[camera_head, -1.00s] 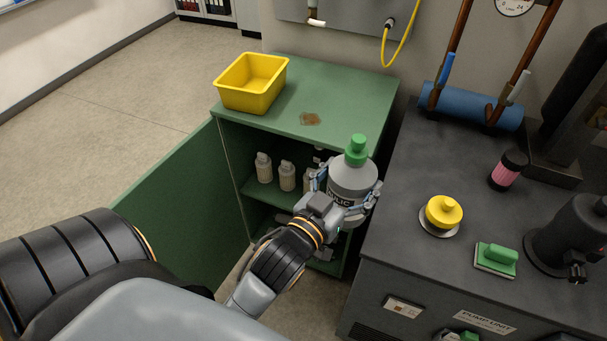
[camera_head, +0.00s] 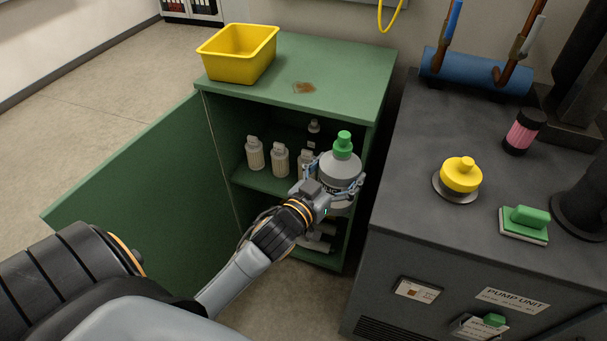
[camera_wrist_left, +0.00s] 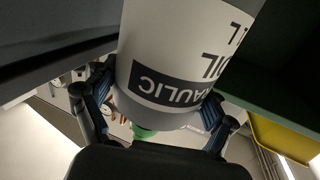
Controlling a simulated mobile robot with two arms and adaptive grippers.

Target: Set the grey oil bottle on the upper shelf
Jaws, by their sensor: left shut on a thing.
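The grey oil bottle (camera_head: 341,172) with a green cap is held upright by my left gripper (camera_head: 332,189) at the open front of the green cabinet (camera_head: 330,75). In the left wrist view the bottle (camera_wrist_left: 180,60) fills the middle, its label partly readable, with the fingers (camera_wrist_left: 155,118) on both sides of it. The upper shelf (camera_head: 262,181) holds several pale bottles (camera_head: 280,160) and a dark bottle (camera_head: 314,135) behind them. The held bottle hides the shelf's right part. My right gripper is not in view.
The cabinet door (camera_head: 130,185) stands open at the left. A yellow bin (camera_head: 238,55) and a brown stain (camera_head: 304,88) are on the cabinet top. At the right, the dark pump unit (camera_head: 410,225) bears a yellow knob (camera_head: 461,175) and a green-handled block (camera_head: 525,222).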

